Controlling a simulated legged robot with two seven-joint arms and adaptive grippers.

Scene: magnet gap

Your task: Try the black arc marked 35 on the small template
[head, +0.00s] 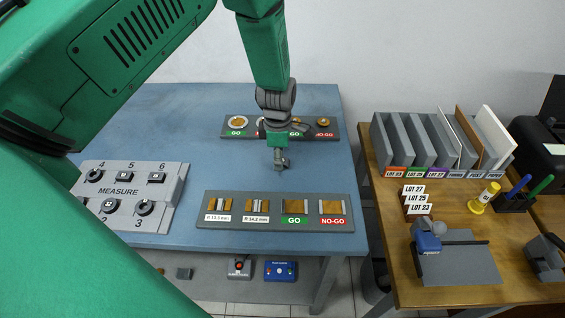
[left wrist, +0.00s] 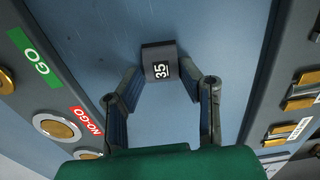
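My left gripper (head: 279,160) hangs over the blue table, between the back gauge board and the front gauge board. In the head view a small grey piece shows at the fingertips. The back board (head: 338,133) carries round white-rimmed and gold templates, including a small gold one (head: 323,121) by a NO-GO label; my arm hides part of this row. I cannot tell for certain which is the small template. My right gripper is not in view.
The front board (head: 348,197) holds gold-and-grey gauges with millimetre, GO and NO-GO labels. A grey MEASURE stand (head: 179,172) with numbered places and dark pieces sits at left. The side table (head: 390,198) holds lot bins (head: 405,147), a yellow stamp (head: 484,196) and pens. Blue table between the boards is clear.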

